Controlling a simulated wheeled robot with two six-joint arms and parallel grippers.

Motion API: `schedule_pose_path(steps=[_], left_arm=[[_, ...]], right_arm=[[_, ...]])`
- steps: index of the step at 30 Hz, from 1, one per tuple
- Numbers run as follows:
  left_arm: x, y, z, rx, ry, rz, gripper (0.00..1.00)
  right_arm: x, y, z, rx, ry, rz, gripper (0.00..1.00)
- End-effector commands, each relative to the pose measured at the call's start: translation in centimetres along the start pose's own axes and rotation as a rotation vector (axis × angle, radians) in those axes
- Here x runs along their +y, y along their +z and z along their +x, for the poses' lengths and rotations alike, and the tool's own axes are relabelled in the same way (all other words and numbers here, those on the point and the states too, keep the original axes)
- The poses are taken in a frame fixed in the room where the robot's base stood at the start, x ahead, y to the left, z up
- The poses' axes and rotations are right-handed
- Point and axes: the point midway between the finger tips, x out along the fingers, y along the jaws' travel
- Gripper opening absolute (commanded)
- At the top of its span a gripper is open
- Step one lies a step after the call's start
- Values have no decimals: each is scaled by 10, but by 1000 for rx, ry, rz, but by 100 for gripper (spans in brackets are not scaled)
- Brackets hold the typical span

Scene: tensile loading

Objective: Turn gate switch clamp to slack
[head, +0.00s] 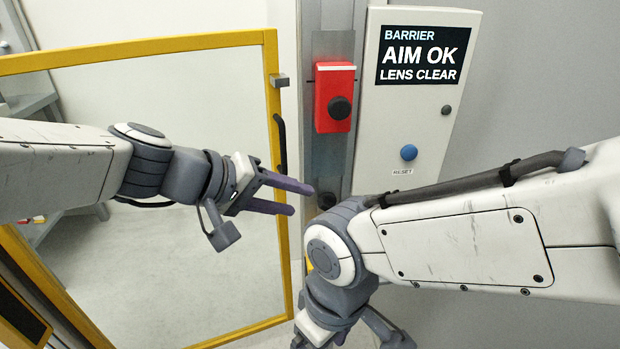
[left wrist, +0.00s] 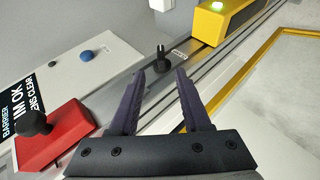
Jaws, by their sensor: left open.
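A small black knob with a raised post (left wrist: 160,57) stands on a metal plate beside a small label, and I take it to be the gate switch clamp. Its dark base (head: 326,200) shows in the head view, partly hidden by my right arm. The label is too small to read. My left gripper (head: 302,200) is open and empty, its fingers pointing at the knob. In the left wrist view its fingertips (left wrist: 160,73) lie either side of the knob's line, with a gap before it. My right gripper is mostly hidden at the bottom of the head view, its jaws unclear.
A red box (head: 335,97) with a black knob is above the clamp. A white panel (head: 412,115) reads "AIM OK, LENS CLEAR" and has a blue reset button (head: 408,152). A yellow-framed gate (head: 272,70) is at left. A yellow box (left wrist: 222,18) shows a green light.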

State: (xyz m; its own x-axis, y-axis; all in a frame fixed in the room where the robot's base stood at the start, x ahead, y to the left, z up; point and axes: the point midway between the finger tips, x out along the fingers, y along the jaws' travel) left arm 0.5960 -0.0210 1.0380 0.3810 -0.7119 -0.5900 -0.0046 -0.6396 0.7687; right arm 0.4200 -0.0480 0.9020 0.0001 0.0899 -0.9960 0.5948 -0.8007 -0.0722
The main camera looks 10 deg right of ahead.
Motion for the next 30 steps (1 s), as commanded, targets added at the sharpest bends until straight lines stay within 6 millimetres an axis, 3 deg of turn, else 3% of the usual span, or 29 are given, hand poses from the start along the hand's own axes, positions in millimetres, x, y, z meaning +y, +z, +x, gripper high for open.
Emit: schedule_pose_path(steps=[6,12,18,26,28,30], left_arm=[[-3,3,44,-8,-5,-1,48],[-3,2,75,-4,-4,-1,48],[-2,1,89,-2,-5,0,48],[-2,0,90,0,-5,0,48],[-2,0,90,-1,-5,0,28],[-2,1,90,-1,-5,0,2]], right_arm=[[1,0,8,0,0,0,90],[1,1,13,0,0,0,90],[1,1,15,0,0,0,90],[1,1,15,0,0,0,90],[1,1,15,0,0,0,90],[1,1,15,0,0,0,90]])
